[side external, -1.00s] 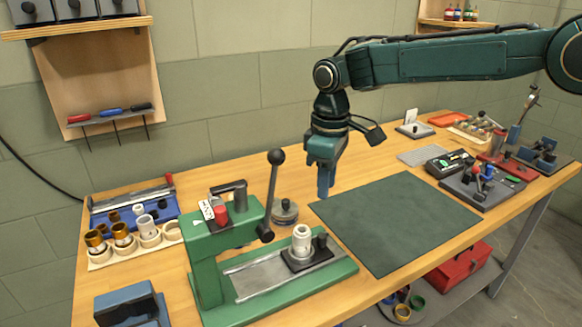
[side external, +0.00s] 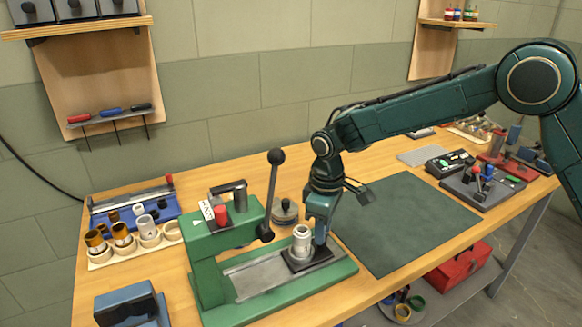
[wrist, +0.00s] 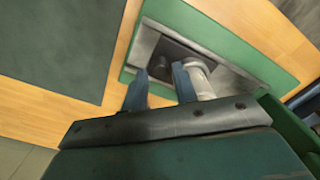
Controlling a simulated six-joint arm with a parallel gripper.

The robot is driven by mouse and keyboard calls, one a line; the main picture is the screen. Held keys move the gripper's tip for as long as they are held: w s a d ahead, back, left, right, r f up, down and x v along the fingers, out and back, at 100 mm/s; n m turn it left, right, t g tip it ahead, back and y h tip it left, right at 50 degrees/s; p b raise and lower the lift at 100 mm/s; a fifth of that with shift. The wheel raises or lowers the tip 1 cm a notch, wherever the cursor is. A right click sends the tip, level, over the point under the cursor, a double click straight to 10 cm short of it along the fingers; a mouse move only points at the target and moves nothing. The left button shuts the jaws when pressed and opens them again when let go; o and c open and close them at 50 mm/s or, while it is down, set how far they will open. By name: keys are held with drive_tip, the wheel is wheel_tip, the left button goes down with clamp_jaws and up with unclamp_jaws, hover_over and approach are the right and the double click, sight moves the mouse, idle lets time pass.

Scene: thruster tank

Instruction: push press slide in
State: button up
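The press slide is a black plate (side external: 297,263) on a grey rail (side external: 255,277) in the green press base (side external: 335,277). A white and grey cylinder (side external: 301,241) stands upright on the plate. My gripper (side external: 320,242) is low over the plate's right side, where its fingers hide the black knob. In the wrist view, my gripper (wrist: 160,70) has its two fingers apart, with the dark knob (wrist: 161,68) showing between their tips. The cylinder (wrist: 198,75) is close beside one finger. I cannot tell whether the fingers touch the knob.
The press lever (side external: 273,195) with its black ball stands left of my gripper. A round grey disc stack (side external: 286,211) sits behind the slide. A dark green mat (side external: 405,220) lies clear at right. A block with rings and cups (side external: 135,245) is at far left.

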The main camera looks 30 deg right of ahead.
sight(306, 239)
drive_tip(key=shift+f, duration=0.8)
clamp_jaws()
drive_tip(key=shift+a, duration=2.15)
unclamp_jaws()
